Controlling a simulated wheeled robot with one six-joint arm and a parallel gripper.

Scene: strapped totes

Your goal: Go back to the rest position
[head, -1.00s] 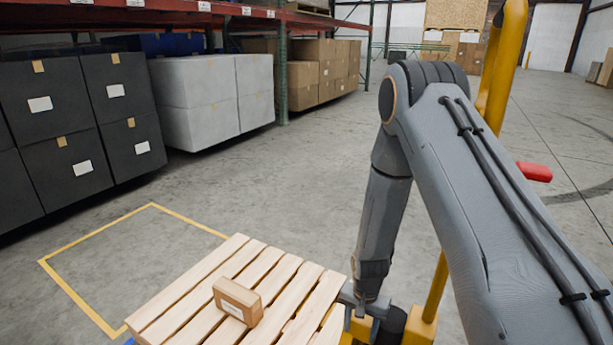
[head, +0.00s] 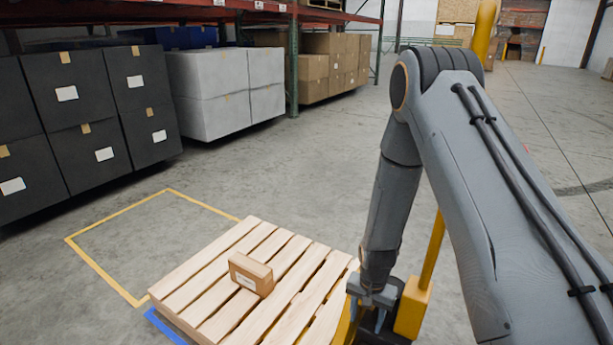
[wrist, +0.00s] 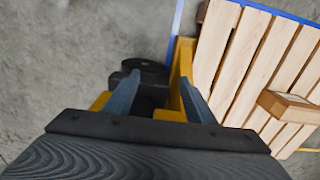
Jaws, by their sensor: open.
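My gripper (head: 370,293) hangs low at the right edge of the wooden pallet (head: 190,292), in front of a yellow piece of equipment. In the wrist view my gripper (wrist: 160,100) has its two fingers spread apart with nothing between them. Beyond the fingers are a dark round part and yellow metal. My grey arm comes in from the right of the head view, its elbow high and its forearm pointing down.
A small cardboard box (head: 251,274) lies on the pallet, also in the wrist view (wrist: 290,106). A yellow floor outline (head: 120,232) lies behind. The floor beyond is open.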

